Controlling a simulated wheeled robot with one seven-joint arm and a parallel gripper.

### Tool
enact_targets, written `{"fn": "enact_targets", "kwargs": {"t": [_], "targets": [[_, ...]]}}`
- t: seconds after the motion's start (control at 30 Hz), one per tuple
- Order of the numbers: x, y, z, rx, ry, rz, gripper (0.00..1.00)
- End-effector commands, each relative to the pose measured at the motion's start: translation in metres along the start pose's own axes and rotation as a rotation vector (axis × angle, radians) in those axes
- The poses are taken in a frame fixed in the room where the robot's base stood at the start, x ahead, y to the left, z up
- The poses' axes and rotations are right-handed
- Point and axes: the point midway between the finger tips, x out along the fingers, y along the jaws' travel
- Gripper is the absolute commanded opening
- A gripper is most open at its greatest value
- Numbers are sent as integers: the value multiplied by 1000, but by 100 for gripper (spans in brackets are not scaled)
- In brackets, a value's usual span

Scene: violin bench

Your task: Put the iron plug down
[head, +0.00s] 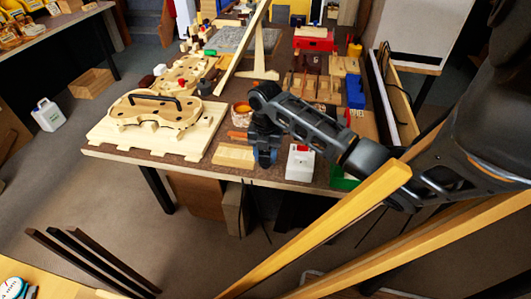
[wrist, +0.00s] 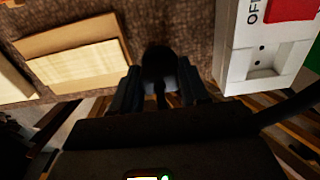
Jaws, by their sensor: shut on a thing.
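My gripper (head: 265,156) points down at the front edge of the workbench (head: 225,172). In the wrist view its two dark fingers (wrist: 158,88) are shut on a dark, rounded thing, which looks like the iron plug (wrist: 157,62). It is in shadow, and its pins and exact outline cannot be made out. In the head view my gripper hides the plug. A white switch box (head: 300,161) with a red rocker stands just right of my gripper. It also shows in the wrist view (wrist: 262,62), marked OFF, with small socket holes.
A pale wooden block (head: 234,156) lies just left of my gripper and shows in the wrist view (wrist: 75,52). A round container (head: 242,112) stands behind it. A violin body (head: 155,110) lies on a wooden board at left. Dark cords (head: 247,212) hang below the front edge.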

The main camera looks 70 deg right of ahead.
Motion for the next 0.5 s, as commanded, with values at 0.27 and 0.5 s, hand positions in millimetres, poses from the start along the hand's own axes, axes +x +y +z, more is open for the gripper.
{"fn": "enact_targets", "kwargs": {"t": [0.27, 0.5], "targets": [[2, 0, 0, 0, 0, 0, 13], [3, 0, 0, 0, 0, -1, 62]]}}
